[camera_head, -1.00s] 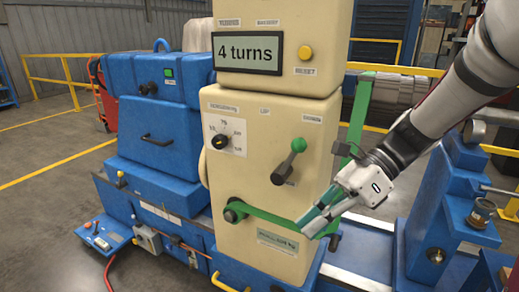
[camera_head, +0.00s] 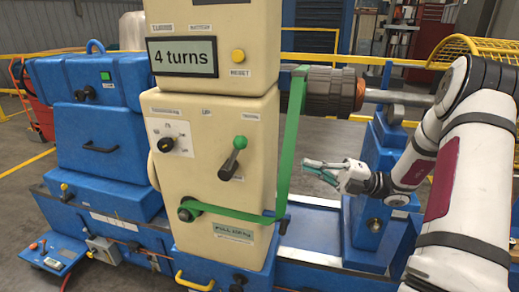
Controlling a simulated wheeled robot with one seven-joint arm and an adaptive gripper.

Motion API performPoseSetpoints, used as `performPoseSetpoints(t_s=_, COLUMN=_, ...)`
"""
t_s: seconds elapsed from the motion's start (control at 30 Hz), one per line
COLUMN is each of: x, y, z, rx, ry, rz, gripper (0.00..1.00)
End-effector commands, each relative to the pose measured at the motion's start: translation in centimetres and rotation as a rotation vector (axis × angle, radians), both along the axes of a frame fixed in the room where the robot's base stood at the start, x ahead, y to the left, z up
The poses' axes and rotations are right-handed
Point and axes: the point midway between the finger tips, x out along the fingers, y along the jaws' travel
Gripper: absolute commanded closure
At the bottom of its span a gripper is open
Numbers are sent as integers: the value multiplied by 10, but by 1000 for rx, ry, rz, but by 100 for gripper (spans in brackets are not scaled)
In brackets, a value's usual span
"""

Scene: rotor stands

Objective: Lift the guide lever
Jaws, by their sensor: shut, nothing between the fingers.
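A lever with a green knob (camera_head: 240,143) sits on the front of the cream cabinet (camera_head: 215,120). Its rod slants up and right from a black pivot, and small labels lie around it; their text is too small to read surely. A green band (camera_head: 235,213) runs from a dark roller (camera_head: 187,211) on the lower front to the cabinet's right edge, and a green length rises from there to the rotor. My gripper (camera_head: 306,168) is shut and empty, with greenish fingers pointing left. It appears just right of the upright green length, apart from the lever.
The cabinet display (camera_head: 182,57) reads "4 turns", with a yellow button (camera_head: 238,55) beside it. A dark ribbed rotor (camera_head: 330,92) lies behind right, with a blue stand (camera_head: 385,150) below its shaft. Blue housings (camera_head: 95,140) fill the left. Yellow railings stand behind.

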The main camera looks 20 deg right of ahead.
Motion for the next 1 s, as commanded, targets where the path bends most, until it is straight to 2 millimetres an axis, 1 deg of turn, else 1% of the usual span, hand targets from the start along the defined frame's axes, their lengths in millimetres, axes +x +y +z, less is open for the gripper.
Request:
performPoseSetpoints(t_s=0.33, x=0, y=0, z=0, rx=3, ry=1, rz=-1, gripper=100)
performPoseSetpoints(t_s=0.47, x=3, y=6, z=3, rx=4, ry=0, rz=1, gripper=100)
performPoseSetpoints(t_s=0.57, x=9, y=17, z=7, rx=3, ry=0, rz=3, gripper=100)
performPoseSetpoints(t_s=1.0, x=47, y=88, z=30, rx=3, ry=0, rz=4, gripper=100)
